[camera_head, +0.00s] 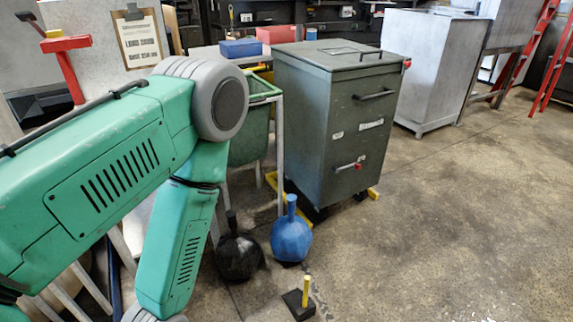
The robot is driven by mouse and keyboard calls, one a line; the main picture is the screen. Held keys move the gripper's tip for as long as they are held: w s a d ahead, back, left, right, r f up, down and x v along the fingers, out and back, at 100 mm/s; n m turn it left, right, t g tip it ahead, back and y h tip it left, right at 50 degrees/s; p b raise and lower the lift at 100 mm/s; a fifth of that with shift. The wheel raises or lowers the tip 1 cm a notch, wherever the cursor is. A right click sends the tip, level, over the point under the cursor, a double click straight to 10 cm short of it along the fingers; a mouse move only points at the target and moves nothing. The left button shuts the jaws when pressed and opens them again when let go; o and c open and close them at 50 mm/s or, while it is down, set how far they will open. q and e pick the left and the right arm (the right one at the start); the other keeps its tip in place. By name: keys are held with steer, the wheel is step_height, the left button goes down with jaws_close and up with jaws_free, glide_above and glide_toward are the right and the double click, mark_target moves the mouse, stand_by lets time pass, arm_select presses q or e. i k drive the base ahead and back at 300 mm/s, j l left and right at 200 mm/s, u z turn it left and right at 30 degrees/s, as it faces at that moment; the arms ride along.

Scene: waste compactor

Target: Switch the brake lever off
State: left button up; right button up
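No part is clearly marked as the brake lever. The grey-green waste bin (333,120) stands upright at the centre and carries a short lever with a red knob (357,166) low on its front. A red T-shaped lever (66,62) stands at the upper left beside the notice board. A small yellow upright handle on a black base (301,298) is on the floor at the bottom centre. My green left arm bends at its elbow in front of the left side; its gripper is below the frame. My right gripper is out of view.
A black kettlebell-shaped object (238,254) and a blue one (291,238) stand on the floor before the bin. A green-framed cart (250,135) is partly hidden by my arm. A grey metal box (430,70) stands behind right. Concrete floor (470,220) at right is clear.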

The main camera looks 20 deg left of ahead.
mark_target(335, 170)
steer(key=u, duration=0.25)
steer(key=i+l+u, duration=0.1)
steer(key=i+l, duration=0.2)
steer(key=i+l+u, duration=0.15)
steer(key=i+l, duration=0.2)
steer(key=i+l+u, duration=0.1)
steer(key=i+l, duration=0.3)
steer(key=i+l+u, duration=0.15)
steer(key=i+l, duration=0.15)
steer(key=l, duration=0.15)
steer(key=i+l+u, duration=0.1)
steer(key=i+l, duration=0.2)
steer(key=l, duration=0.15)
steer(key=i+l+u, duration=0.15)
steer(key=i+l, duration=0.15)
steer(key=l, duration=0.15)
steer(key=i+l+u, duration=0.1)
steer(key=i+l, duration=0.15)
steer(key=l, duration=0.25)
steer(key=i+l+u, duration=0.15)
steer(key=l, duration=0.4)
steer(key=i, duration=0.1)
